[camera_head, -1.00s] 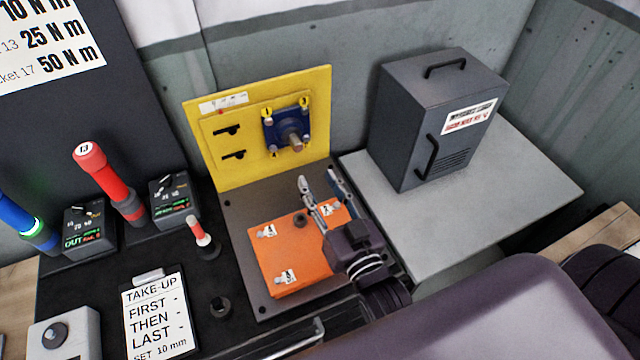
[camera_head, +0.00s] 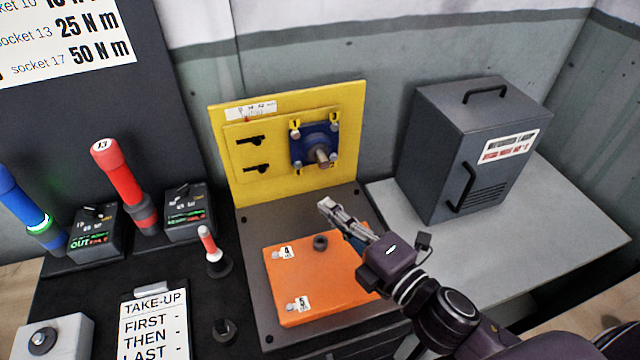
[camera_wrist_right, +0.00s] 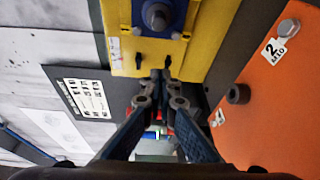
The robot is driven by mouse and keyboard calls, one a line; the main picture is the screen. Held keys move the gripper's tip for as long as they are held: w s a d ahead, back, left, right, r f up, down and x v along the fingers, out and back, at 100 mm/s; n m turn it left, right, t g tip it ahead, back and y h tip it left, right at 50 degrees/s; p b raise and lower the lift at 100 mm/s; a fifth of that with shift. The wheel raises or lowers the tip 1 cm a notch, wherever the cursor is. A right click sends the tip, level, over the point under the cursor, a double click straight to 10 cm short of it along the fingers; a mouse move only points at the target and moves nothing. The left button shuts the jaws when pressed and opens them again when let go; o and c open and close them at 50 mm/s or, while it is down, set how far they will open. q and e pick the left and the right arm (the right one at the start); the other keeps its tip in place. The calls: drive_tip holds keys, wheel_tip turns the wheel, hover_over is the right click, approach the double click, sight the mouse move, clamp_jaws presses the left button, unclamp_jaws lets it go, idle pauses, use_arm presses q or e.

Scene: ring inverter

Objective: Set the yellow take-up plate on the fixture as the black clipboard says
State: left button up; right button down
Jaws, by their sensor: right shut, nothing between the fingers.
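The yellow take-up plate (camera_head: 240,160) stands upright at the back of the fixture, with a scale label at its top. A blue square flange with a shaft (camera_head: 315,148) sits on its right part, with bolts at the corners. Two black slots show to its left. The black clipboard (camera_head: 155,322) lies at front left, reading TAKE-UP, FIRST, THEN, LAST; its lower part is cut off. My right gripper (camera_head: 326,207) is shut and empty, above the back right of the orange plate. In the right wrist view its fingertips (camera_wrist_right: 160,76) overlap the yellow plate's edge. My left gripper is out of view.
The orange plate (camera_head: 310,295) with numbered tags lies on the dark fixture base. A grey cabinet (camera_head: 440,150) stands on the bench at right.

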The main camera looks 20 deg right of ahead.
drive_tip(key=w+a+n+p, duration=0.1)
drive_tip(key=w+a+p, duration=0.3)
drive_tip(key=w, duration=0.6)
drive_tip(key=d, duration=0.4)
drive_tip(key=shift+s+d+p, duration=0.25)
drive_tip(key=shift+s+p, duration=0.05)
drive_tip(key=shift+s, duration=0.1)
drive_tip(key=shift+d+r, duration=0.15)
drive_tip(key=shift+d, duration=0.3)
drive_tip(key=shift+w, duration=0.15)
